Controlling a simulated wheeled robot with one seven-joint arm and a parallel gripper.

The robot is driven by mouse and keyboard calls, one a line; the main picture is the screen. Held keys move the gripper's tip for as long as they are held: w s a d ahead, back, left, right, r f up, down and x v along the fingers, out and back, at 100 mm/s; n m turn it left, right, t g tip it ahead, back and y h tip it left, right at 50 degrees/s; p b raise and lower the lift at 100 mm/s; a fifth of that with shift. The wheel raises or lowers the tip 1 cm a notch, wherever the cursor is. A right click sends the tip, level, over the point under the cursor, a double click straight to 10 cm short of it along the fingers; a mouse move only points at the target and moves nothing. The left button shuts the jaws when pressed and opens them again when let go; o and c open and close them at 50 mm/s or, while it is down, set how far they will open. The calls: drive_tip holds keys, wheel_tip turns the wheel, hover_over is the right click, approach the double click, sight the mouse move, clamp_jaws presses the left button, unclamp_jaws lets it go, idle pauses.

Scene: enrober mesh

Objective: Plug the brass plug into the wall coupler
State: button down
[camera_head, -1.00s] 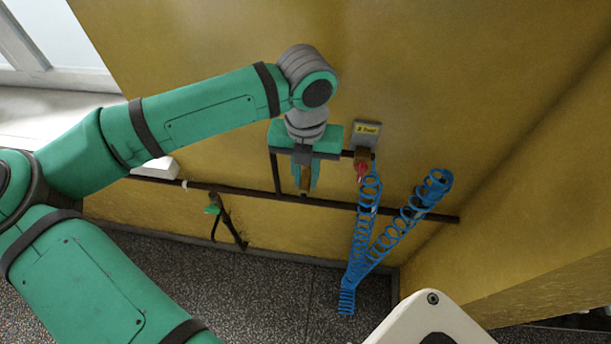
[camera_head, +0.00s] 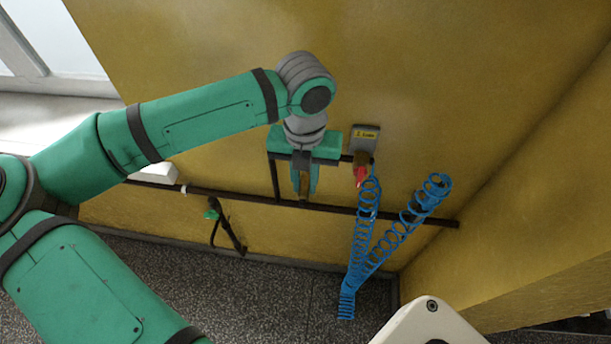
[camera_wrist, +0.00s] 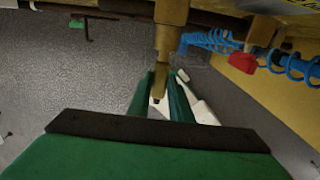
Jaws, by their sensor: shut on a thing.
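My gripper (camera_head: 303,192) points down in front of the yellow wall, left of a wall fitting with a red part (camera_head: 360,177). In the wrist view my green fingers (camera_wrist: 160,98) are shut on a narrow brass plug (camera_wrist: 158,78). A wider brass body (camera_wrist: 171,14) stands in line with it at the top edge. I cannot tell whether this body is the coupler or part of the plug, or whether the two are joined. The red part also shows in the wrist view (camera_wrist: 243,63), right of the plug. The fingers hide part of the plug.
A blue coiled hose (camera_head: 362,235) hangs close to the right of my gripper. A dark pipe (camera_head: 335,207) runs along the wall behind it. A labelled grey plate (camera_head: 365,138) is above the red part. A green-handled valve (camera_head: 211,214) is lower left.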

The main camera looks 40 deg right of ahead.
drive_tip(key=shift+s+a, duration=0.75)
drive_tip(key=shift+a, duration=0.2)
drive_tip(key=shift+s+a, duration=0.1)
drive_tip(key=shift+s, duration=0.05)
idle(0.6)
idle(0.8)
drive_tip(key=shift+w+d, duration=0.6)
drive_tip(key=shift+d, duration=0.15)
drive_tip(key=shift+w+d, duration=0.15)
idle(0.4)
drive_tip(key=shift+w+d, duration=0.5)
drive_tip(key=shift+d, duration=0.15)
